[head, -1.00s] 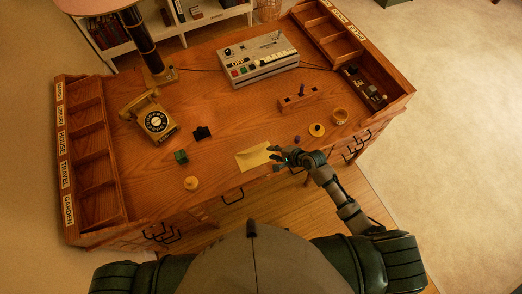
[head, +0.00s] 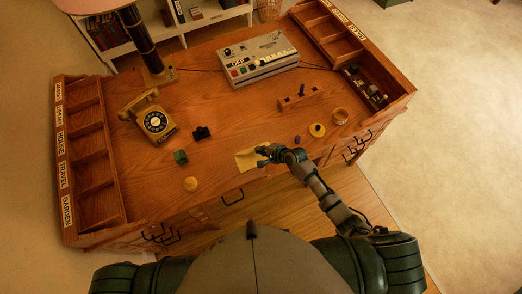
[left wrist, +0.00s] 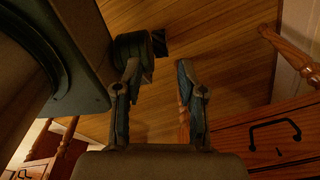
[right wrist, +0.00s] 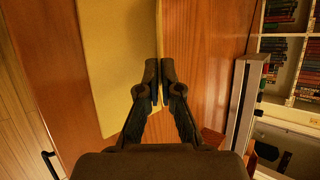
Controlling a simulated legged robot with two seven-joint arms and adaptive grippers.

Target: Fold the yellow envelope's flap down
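The yellow envelope (head: 246,160) lies on the desk near its front edge. In the right wrist view the envelope (right wrist: 120,60) spreads to the left of the fingers, with a thin pale strip along its right edge, seemingly the flap (right wrist: 159,30) seen nearly edge-on. My right gripper (head: 262,156) is over the envelope's far right part. Its fingertips (right wrist: 160,80) are close together with the strip running between them; the contact itself is partly hidden. My left gripper (left wrist: 159,75) is open and empty above the wooden floor, beside the desk front, and is out of the head view.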

